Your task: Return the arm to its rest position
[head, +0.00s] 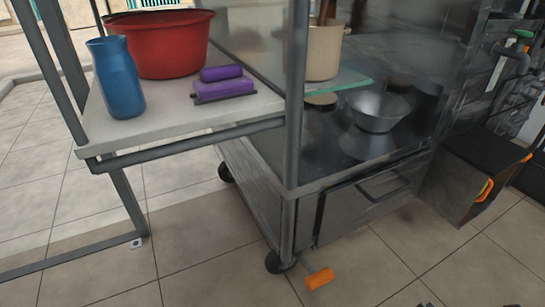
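Neither of my grippers can be made out in the head view. Small dark shapes touch the bottom edge at the right, too cut off to identify. The sugarcane press cart (365,205) stands in the middle, a grey metal cabinet on wheels with a drawer front. An orange pedal or handle (318,279) sticks out low by its front wheel. A metal funnel-shaped bowl (377,110) rests on its top surface.
A side shelf (180,122) holds a blue vase (116,78), a red tub (160,45) and purple-and-black blocks (222,84). A beige container (323,52) stands behind the post near a glass pane (345,80). A dark box (470,172) stands at right. Tiled floor (200,245) in front is clear.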

